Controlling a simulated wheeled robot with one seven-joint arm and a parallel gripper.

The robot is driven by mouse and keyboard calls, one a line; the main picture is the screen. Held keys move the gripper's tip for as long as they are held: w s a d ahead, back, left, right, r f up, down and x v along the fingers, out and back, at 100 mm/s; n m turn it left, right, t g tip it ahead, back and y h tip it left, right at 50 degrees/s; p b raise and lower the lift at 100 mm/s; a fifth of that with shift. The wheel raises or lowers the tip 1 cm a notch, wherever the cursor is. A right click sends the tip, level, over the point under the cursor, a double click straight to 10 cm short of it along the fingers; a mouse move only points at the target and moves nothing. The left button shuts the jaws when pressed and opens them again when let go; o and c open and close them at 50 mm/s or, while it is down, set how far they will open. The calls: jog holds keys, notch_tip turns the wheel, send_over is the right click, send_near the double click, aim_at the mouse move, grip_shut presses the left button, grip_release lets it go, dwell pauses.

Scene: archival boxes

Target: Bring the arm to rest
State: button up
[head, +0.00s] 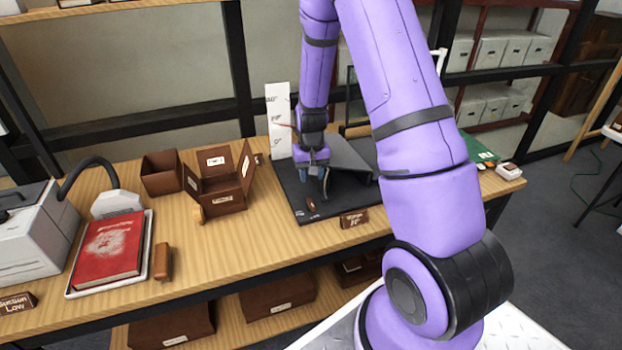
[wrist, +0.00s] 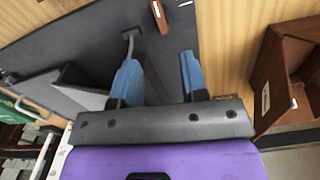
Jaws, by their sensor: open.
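My purple arm reaches out over the wooden bench in the head view. My gripper (head: 323,176) is low over a dark mat (head: 297,196), beside a dark grey wedge-shaped rest (head: 352,158). In the wrist view my gripper (wrist: 158,70) shows two blue fingers spread apart, with nothing held between them. A thin grey hooked piece (wrist: 129,40) shows just beyond the left finger; I cannot tell whether they touch. A small brown piece (head: 310,204) lies on the mat near its front edge. My forearm hides part of the mat's right side.
An open brown box (head: 222,203) and a smaller brown box (head: 161,173) stand left of the mat. A red book (head: 108,250) lies on a white tray at the left. A white upright board (head: 279,120) stands behind. A brown label (head: 354,218) sits at the front edge.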

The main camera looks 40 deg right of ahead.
dwell(0.5)
jog(key=s+a+r+n+t, duration=0.1)
jog(key=s+a+r, duration=0.2)
jog(key=r, duration=0.5)
jog(key=s+a+r+n+t, duration=0.1)
jog(key=s+a+r, duration=0.15)
jog(key=r, duration=0.55)
jog(key=s+a+r+t, duration=0.1)
jog(key=s+a+r, duration=0.15)
jog(key=r, duration=0.55)
jog(key=s+a+r+n+t, duration=0.1)
jog(key=s+a+r, duration=0.1)
jog(key=s+r, duration=0.3)
jog(key=s+a+r+n+t, duration=0.1)
jog(key=s+a+r, duration=0.2)
jog(key=s, duration=1.1)
notch_tip(320, 180, up, 3)
jog(key=shift+a+r+n, duration=0.1)
jog(key=shift+a+n, duration=0.2)
jog(key=shift+a, duration=0.05)
